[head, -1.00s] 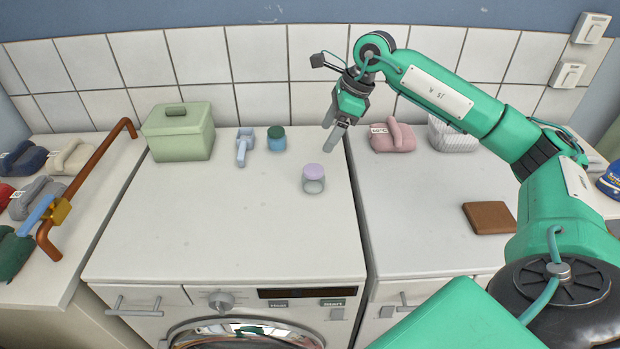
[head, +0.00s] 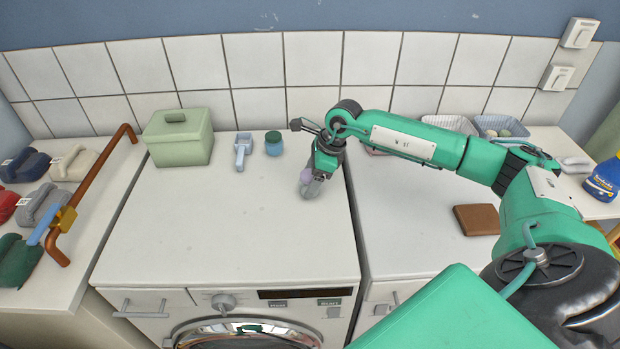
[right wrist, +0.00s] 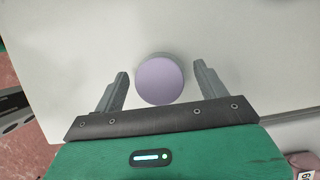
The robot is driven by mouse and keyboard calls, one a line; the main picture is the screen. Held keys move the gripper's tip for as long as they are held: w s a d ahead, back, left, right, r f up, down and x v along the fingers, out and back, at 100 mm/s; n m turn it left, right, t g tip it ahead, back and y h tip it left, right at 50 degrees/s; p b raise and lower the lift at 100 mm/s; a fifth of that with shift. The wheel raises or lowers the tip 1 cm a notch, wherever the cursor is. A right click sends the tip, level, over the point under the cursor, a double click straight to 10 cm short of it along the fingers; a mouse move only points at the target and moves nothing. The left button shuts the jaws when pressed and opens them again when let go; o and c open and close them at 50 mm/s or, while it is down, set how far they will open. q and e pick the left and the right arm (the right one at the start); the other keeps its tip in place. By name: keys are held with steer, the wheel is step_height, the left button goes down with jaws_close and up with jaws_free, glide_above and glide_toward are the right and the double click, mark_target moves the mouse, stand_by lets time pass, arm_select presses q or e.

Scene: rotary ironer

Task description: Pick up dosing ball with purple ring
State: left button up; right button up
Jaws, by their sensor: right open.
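The dosing ball with the purple ring (right wrist: 160,82) stands on the white top of the washing machine (head: 220,230). In the right wrist view I see its round purple top between the two fingers. In the head view the ball (head: 306,176) is partly hidden by my right gripper (head: 312,190). My right gripper (right wrist: 160,90) is open, with one finger on each side of the ball and a gap on both sides. My left gripper is not in view.
A brown block (head: 477,219) lies on the right machine. The front of the washer top is clear.

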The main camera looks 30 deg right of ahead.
steer(key=shift+w+a+f, duration=0.1)
steer(key=shift+f, duration=0.25)
steer(key=c, duration=1.1)
steer(key=shift+o, duration=0.2)
